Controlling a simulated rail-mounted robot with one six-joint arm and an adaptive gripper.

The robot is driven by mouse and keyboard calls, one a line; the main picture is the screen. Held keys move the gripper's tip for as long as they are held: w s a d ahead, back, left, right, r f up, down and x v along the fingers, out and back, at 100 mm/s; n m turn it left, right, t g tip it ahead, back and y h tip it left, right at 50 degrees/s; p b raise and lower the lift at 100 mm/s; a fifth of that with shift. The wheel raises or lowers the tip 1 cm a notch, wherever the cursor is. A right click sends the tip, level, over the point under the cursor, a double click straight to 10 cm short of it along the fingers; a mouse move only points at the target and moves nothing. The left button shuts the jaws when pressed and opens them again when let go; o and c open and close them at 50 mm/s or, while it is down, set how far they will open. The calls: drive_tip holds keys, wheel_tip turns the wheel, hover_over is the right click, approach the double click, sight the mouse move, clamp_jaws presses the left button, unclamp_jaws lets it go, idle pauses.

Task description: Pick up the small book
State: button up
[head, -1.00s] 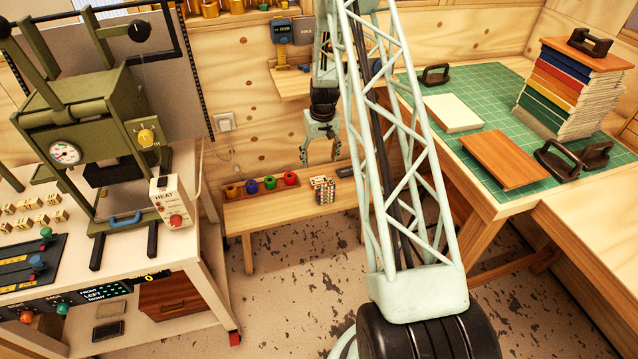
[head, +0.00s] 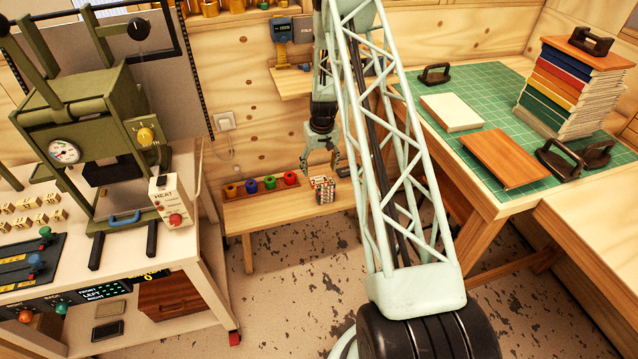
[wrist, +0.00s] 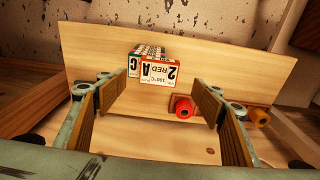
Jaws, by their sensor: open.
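The small book (head: 322,190) is a little block with printed labels, standing on the low wooden bench (head: 265,211) near its right end. In the wrist view the small book (wrist: 155,72) shows a white face with a red band, black letters and a large 2. My gripper (head: 321,167) is open just above the book, its fingers pointing down. In the wrist view my gripper (wrist: 162,97) has its two fingers well apart with nothing between them, and the book lies ahead of the fingertips.
A row of colored rolls (head: 260,184) sits at the bench's back. A press (head: 85,105) stands on the left cart. The right table has a green mat (head: 480,85), a book stack (head: 570,88) and a brown board (head: 505,159). The bench's front is clear.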

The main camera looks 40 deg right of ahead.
sight(319, 180)
drive_tip(key=shift+w+d+f, duration=0.1)
drive_tip(key=shift+w+f, duration=0.05)
drive_tip(key=shift+f, duration=1.1)
drive_tip(key=shift+f, duration=0.15)
drive_tip(key=shift+w+d+f+b, duration=0.15)
drive_tip(key=shift+f+b, duration=0.1)
drive_tip(key=shift+f, duration=1)
drive_tip(key=shift+w+d+f+b, duration=0.1)
drive_tip(key=shift+f+b, duration=0.1)
drive_tip(key=shift+f, duration=1)
drive_tip(key=c, duration=1)
drive_tip(key=shift+r, duration=0.15)
